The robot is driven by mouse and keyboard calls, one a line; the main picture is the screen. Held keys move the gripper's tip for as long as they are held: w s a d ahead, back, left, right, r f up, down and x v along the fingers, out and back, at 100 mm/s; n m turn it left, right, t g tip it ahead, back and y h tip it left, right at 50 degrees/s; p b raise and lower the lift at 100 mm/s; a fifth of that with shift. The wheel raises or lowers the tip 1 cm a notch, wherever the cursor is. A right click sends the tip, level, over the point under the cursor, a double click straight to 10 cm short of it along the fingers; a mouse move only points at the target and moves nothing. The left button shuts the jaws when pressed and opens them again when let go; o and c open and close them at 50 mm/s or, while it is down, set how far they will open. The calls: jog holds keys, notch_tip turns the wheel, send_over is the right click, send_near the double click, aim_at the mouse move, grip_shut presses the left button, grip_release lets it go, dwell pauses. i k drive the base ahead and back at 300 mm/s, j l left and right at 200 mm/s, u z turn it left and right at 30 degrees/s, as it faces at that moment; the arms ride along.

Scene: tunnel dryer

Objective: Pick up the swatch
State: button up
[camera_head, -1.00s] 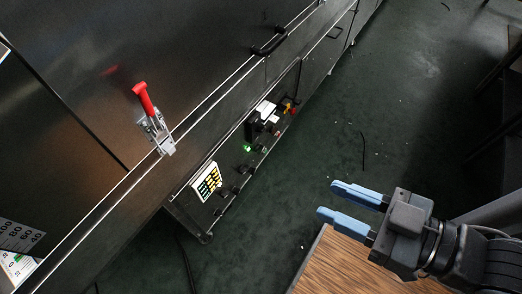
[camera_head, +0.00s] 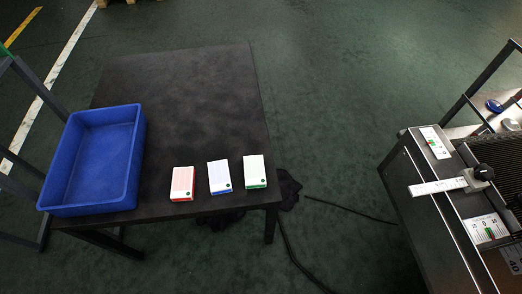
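I cannot pick out a thing that is clearly a swatch. Three small white-topped blocks stand in a row near the front edge of a dark table (camera_head: 185,85): one with a red edge (camera_head: 182,184), one with a blue edge (camera_head: 219,177) and one with a green edge (camera_head: 254,171). Each has a small dark mark near a lower corner. My gripper is out of view.
A blue open bin (camera_head: 128,190) sits on the table's left side and looks empty. A dark crumpled thing (camera_head: 289,190) and a cable (camera_head: 350,210) lie right of the table. A machine (camera_head: 400,205) with white scales stands at right. Green floor between is mostly clear.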

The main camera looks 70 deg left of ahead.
aim_at(184, 177)
jog(key=u, duration=2.15)
jog(key=k+l+u, duration=0.2)
jog(key=l, duration=0.25)
jog(key=k+l+u, duration=0.2)
jog(key=l, duration=0.25)
jog(key=k+l+u, duration=0.2)
jog(key=k+l, duration=0.15)
